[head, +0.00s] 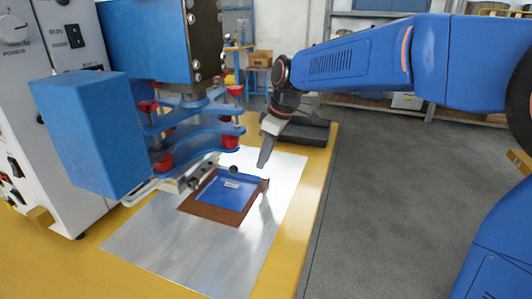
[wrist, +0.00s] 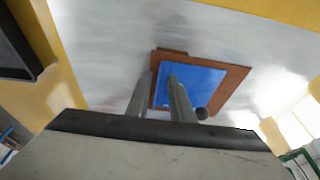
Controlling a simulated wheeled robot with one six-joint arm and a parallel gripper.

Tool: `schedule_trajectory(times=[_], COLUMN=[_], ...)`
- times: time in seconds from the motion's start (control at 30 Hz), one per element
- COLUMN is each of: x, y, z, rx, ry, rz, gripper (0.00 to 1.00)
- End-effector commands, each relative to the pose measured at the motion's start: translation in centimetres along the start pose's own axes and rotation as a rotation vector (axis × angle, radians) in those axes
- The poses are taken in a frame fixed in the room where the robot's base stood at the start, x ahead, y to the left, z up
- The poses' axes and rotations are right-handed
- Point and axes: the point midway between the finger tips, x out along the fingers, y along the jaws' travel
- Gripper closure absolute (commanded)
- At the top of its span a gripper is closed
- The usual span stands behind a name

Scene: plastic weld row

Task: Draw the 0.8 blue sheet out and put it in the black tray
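The blue sheet (head: 226,188) lies flat in a brown holder (head: 212,211) under the blue press, with a small white label on it too small to read. The sheet also shows in the wrist view (wrist: 200,88), inside the brown holder (wrist: 236,78). My gripper (head: 264,160) hangs above the right side of the holder, pointing down. In the wrist view its two fingers (wrist: 159,76) stand apart with nothing gripped between them, partly covering the sheet's left part. The black tray (head: 312,133) is behind my gripper on the yellow table, partly hidden; its corner shows in the wrist view (wrist: 20,72).
The blue welding press with red knobs (head: 232,92) overhangs the holder's back left. A blue box-shaped part (head: 92,135) juts out at left beside a white control cabinet (head: 20,90). A bare metal plate (head: 200,262) covers the yellow table in front. Floor lies open at right.

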Motion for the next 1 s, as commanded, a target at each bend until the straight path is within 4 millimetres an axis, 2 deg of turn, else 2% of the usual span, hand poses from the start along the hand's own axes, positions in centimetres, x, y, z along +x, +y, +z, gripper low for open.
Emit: schedule_trajectory(times=[0.6, 1.0], x=[4.9, 6.0], y=[0.0, 0.0], z=[0.0, 0.0], rx=[0.0, 0.001], ry=[-0.001, -0.001], rz=[-0.001, 0.0], gripper=[0.8, 0.8])
